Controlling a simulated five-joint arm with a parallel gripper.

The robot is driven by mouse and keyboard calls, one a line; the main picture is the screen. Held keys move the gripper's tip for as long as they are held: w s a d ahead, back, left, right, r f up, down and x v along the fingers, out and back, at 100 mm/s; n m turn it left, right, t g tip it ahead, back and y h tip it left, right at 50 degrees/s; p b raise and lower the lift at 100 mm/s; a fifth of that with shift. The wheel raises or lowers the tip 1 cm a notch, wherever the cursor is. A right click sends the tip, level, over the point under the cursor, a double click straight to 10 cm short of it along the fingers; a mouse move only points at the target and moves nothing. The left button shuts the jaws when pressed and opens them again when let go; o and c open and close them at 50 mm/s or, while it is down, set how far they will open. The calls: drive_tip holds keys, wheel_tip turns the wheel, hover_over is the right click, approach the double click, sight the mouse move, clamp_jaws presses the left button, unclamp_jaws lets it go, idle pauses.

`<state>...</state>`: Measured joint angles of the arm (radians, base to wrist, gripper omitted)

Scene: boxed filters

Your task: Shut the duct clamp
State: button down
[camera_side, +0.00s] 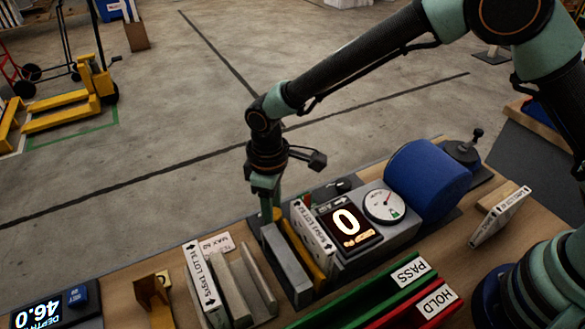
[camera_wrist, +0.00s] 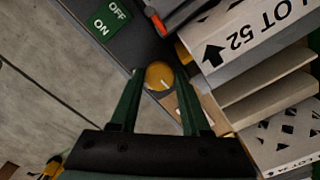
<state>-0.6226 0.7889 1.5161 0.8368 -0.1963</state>
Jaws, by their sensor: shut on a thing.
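My gripper (camera_side: 268,200) points down at the far end of the bench fixture in the side view. In the wrist view my gripper (camera_wrist: 160,74) has its two green fingers on either side of a round yellow knob (camera_wrist: 159,78) with a pale line on it, and is shut on it. A bit of the knob (camera_side: 277,213) shows below the fingers in the side view. The fixture's grey plates (camera_side: 285,264) flank a yellow bar (camera_side: 302,252) and a white filter box (camera_side: 313,230). I cannot tell whether the clamp is open or shut.
Another filter box (camera_side: 205,286) stands left. Green PASS (camera_side: 375,292) and red HOLD (camera_side: 405,307) trays are in front. An OFF/ON label (camera_wrist: 111,18) is near the knob.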

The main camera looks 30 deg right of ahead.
drive_tip(key=shift+m, duration=0.3)
drive_tip(key=shift+c, duration=1.8)
unclamp_jaws()
drive_tip(key=shift+r, duration=0.1)
drive_tip(key=shift+r, duration=4)
drive_tip(key=s+d+r+m+t, duration=0.25)
drive_tip(key=d+r, duration=0.45)
drive_tip(key=d, duration=0.4)
drive_tip(key=s+d+r+m+t, duration=0.2)
drive_tip(key=s+d+r+m, duration=0.15)
drive_tip(key=d+r, duration=0.55)
drive_tip(key=s+d+f+m+t, duration=0.1)
drive_tip(key=s+d, duration=0.3)
drive_tip(key=d, duration=0.4)
drive_tip(key=shift+s+f+m, duration=0.25)
drive_tip(key=shift+f+m, duration=0.4)
drive_tip(key=shift+m, duration=0.25)
